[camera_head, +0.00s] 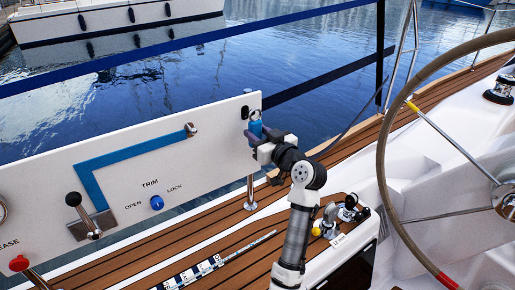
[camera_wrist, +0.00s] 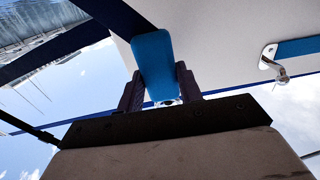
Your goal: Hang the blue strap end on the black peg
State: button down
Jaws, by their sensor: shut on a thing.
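The blue strap end (camera_head: 255,128) is at the right end of the white panel. My gripper (camera_head: 260,138) is shut on it there. In the wrist view the blue strap end (camera_wrist: 152,62) stands between my two fingers (camera_wrist: 160,88), with a small bright metal piece at its lower edge. A small black piece on the panel, which looks like the black peg (camera_head: 245,112), sits just left of and above the strap end. A dark ring shows beside it. I cannot tell whether the strap end touches the peg. No peg is clear in the wrist view.
The white panel (camera_head: 210,160) carries a blue strip with a chrome fitting (camera_head: 191,130), a black-knobbed lever (camera_head: 74,200), a blue knob (camera_head: 157,203) and a red knob (camera_head: 19,263). The steering wheel (camera_head: 385,150) stands right. Rails and a post (camera_head: 380,60) are behind.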

jog(key=shift+x, duration=0.9)
dwell(0.4)
jog(key=shift+w+a+f+b, duration=0.25)
jog(key=shift+w+f+b, duration=0.2)
jog(key=shift+b, duration=0.25)
dwell(0.4)
jog(key=shift+w+a+f+b, duration=0.1)
jog(key=shift+f+b, duration=0.3)
jog(key=shift+b, duration=0.05)
dwell(1.0)
jog(key=c, duration=0.9)
grip_release()
jog(key=shift+o, duration=0.2)
